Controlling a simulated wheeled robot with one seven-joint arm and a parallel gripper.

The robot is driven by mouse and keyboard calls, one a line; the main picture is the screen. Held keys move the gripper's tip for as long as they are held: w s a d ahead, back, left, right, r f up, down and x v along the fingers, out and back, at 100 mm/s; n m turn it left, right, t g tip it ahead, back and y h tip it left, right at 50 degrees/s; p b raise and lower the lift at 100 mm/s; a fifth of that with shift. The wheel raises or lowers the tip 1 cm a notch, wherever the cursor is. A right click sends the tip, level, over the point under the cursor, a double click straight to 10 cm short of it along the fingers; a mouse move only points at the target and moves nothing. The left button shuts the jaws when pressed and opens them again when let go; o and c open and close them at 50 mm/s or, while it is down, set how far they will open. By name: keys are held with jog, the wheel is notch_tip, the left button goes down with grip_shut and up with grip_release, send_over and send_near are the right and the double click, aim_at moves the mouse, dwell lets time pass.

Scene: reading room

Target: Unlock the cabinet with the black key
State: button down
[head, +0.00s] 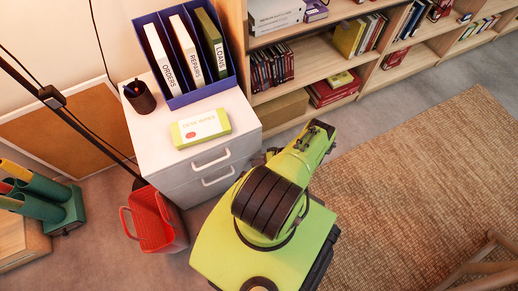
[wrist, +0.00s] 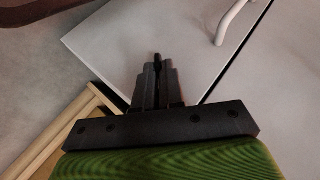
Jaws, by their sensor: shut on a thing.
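The white cabinet (head: 195,154) stands left of my arm in the head view, with two drawer fronts and pale handles. In the wrist view, a light drawer front (wrist: 115,45) fills the upper middle, with part of a white handle (wrist: 234,22) at the top right. My gripper (wrist: 157,72) is shut on a small dark piece, the black key (wrist: 157,58). Only its end shows between the fingertips, pointing toward the drawer front. I cannot tell whether it touches the front. No keyhole is visible. My arm hides the gripper and key in the head view.
A red bin (head: 155,222) stands against the cabinet's left. On the cabinet top are a blue file holder (head: 205,95), a dark pen cup (head: 139,97) and a yellow-green box (head: 201,128). A wooden bookshelf (head: 317,50) stands behind. The woven rug (head: 420,155) at right is largely clear.

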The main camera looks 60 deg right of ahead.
jog(key=c, duration=1.2)
grip_release()
jog(key=shift+c, duration=0.2)
jog(key=p+v, duration=0.2)
jog(key=v, duration=1.3)
jog(key=shift+s+r+p, duration=0.25)
jog(key=shift+p, duration=0.05)
jog(key=shift+d, duration=0.15)
